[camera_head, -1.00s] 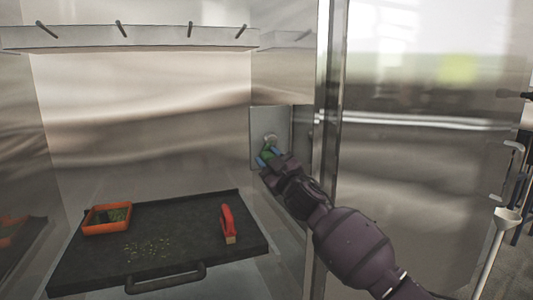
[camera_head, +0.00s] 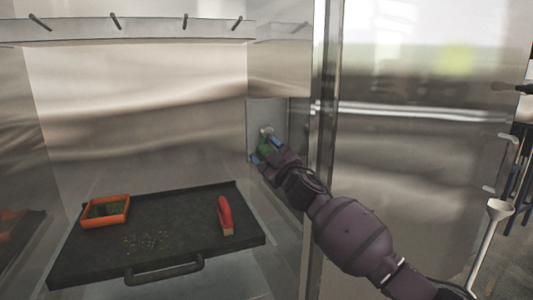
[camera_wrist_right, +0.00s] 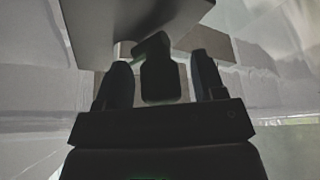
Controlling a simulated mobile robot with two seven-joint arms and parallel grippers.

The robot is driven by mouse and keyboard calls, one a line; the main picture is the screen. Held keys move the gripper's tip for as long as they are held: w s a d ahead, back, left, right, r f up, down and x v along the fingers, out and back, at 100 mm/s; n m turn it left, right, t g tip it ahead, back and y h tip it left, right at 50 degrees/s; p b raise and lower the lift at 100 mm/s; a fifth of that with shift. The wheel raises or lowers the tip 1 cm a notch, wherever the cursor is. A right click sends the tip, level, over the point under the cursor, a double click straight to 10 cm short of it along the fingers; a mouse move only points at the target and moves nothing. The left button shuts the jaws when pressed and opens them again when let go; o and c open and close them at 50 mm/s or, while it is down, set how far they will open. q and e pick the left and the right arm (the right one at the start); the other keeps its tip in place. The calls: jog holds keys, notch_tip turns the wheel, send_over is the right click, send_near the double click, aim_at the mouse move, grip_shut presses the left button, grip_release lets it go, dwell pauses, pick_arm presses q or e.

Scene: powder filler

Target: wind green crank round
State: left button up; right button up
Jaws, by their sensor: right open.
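The green crank (camera_head: 265,146) sits on a grey plate (camera_head: 254,118) on the right inner wall of the metal cabinet. My right gripper (camera_head: 266,151) is at the crank, its fingers on either side of the green handle. In the right wrist view the crank handle (camera_wrist_right: 160,80) shows dark between the two fingertips of the right gripper (camera_wrist_right: 161,82), with a visible gap on each side. The gripper is open. Part of the crank is hidden behind the gripper in the head view. My left gripper is not in view.
A black tray (camera_head: 185,250) with a front handle holds an orange box (camera_head: 105,222) of green bits, scattered granules and a red-handled brush (camera_head: 226,215). The cabinet's door frame (camera_head: 325,110) stands close beside my right arm. Hooks line the shelf above.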

jog(key=shift+s+d+f, duration=0.25)
jog(key=shift+s+d, duration=0.1)
jog(key=shift+s, duration=0.15)
jog(key=v, duration=0.9)
jog(key=shift+s+p, duration=0.25)
jog(key=shift+p, duration=0.05)
jog(key=shift+d, duration=0.1)
